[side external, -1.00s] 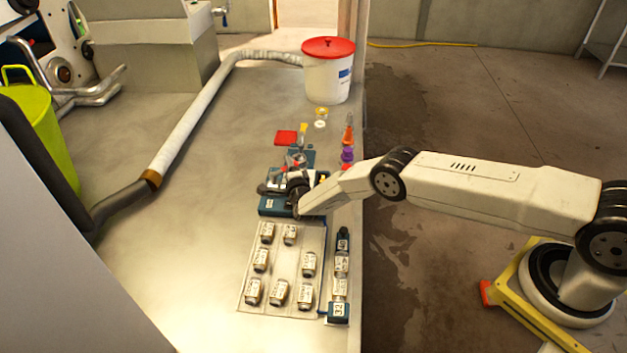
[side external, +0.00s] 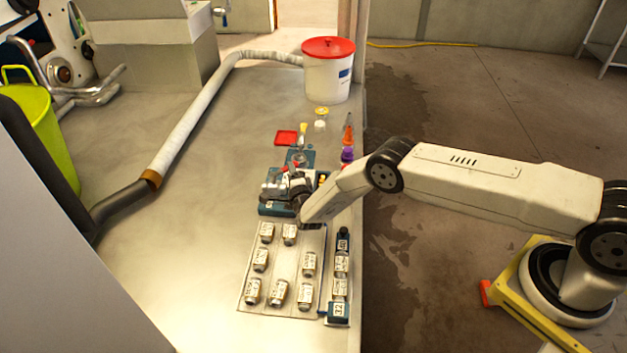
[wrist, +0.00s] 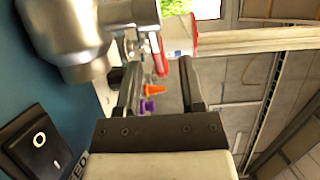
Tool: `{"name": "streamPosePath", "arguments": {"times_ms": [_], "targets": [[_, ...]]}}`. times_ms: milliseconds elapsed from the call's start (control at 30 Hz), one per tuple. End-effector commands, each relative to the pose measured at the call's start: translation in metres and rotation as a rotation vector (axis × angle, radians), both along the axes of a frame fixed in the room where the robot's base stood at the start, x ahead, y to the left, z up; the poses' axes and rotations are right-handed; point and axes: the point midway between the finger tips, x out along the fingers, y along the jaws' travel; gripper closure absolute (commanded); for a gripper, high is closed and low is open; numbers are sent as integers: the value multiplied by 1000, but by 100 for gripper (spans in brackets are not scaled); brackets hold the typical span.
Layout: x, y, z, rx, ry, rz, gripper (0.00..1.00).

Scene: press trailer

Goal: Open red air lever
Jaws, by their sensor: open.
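The red air lever (wrist: 158,56) shows in the wrist view beside a silver metal fitting (wrist: 75,45) on the blue press machine (wrist: 50,70). My gripper (wrist: 160,68) is open, one dark finger on each side of the picture's middle. The lever appears in the gap between the fingertips, toward the far end. I cannot tell whether a finger touches it.
A black rocker switch (wrist: 40,140) is on the blue panel close to my gripper. In the side view, a tray (side external: 281,262) of several labelled canisters lies in front, with a narrow canister rack (side external: 338,312) beside it. A red-lidded white bucket (side external: 328,75) stands behind.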

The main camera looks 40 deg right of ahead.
Motion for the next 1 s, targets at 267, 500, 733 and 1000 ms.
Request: {"name": "streamPosePath", "arguments": {"times_ms": [267,500,733,1000], "targets": [[-23,10,1,0,-1,2,50],[-40,17,0,1,0,0,50],[-45,19,0,1,-1,-1,50],[-45,18,1,1,-1,-1,50]]}}
